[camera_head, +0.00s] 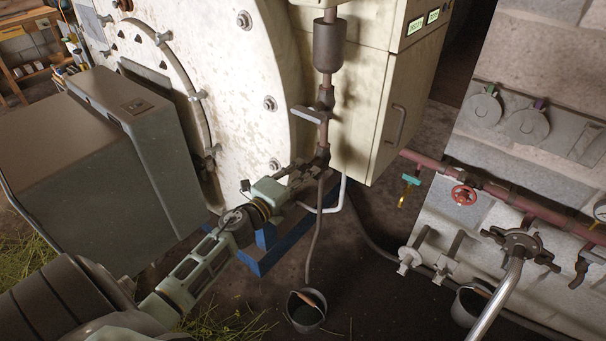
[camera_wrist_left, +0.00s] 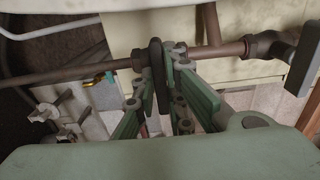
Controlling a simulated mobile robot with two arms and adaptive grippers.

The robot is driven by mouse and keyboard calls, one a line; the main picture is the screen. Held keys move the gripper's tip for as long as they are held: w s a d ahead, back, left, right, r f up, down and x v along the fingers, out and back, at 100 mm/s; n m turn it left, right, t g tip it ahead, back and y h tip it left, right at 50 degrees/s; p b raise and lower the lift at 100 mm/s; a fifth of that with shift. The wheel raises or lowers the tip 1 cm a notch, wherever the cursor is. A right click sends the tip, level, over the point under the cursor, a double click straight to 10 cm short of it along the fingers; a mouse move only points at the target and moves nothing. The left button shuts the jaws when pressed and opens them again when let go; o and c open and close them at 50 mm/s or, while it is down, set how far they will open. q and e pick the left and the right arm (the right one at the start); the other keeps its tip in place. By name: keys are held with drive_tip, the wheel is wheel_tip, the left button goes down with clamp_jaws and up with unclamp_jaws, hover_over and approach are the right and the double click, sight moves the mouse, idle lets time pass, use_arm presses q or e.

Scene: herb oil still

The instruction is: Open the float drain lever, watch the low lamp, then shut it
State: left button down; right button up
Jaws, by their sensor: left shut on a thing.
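My left gripper (camera_head: 305,178) is at the lower end of this pipe. In the left wrist view its fingers (camera_wrist_left: 163,75) are shut on a dark lever (camera_wrist_left: 155,58) at the pipe. The head view mostly hides this lever behind the fingers. A flat grey handle (camera_head: 308,114) sits higher on the pipe, apart from the gripper. Two small green-lit panels (camera_head: 416,26) (camera_head: 434,16) are on the cream cabinet; their lettering is too small to read. My right gripper is out of view.
A thin hose (camera_head: 314,235) hangs from the pipe to a dark bucket (camera_head: 306,310) on the floor. A blue frame (camera_head: 260,262) lies under the vessel. A red pipe (camera_head: 480,184) with valves runs along the right wall.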

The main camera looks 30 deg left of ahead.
use_arm(q)
drive_tip(key=shift+f, duration=0.1)
idle(0.3)
drive_tip(key=c, duration=1.8)
unclamp_jaws()
drive_tip(key=shift+s, duration=0.1)
drive_tip(key=s, duration=0.8)
drive_tip(key=s+a, duration=0.1)
drive_tip(key=s, duration=0.3)
drive_tip(key=shift+w, duration=0.1)
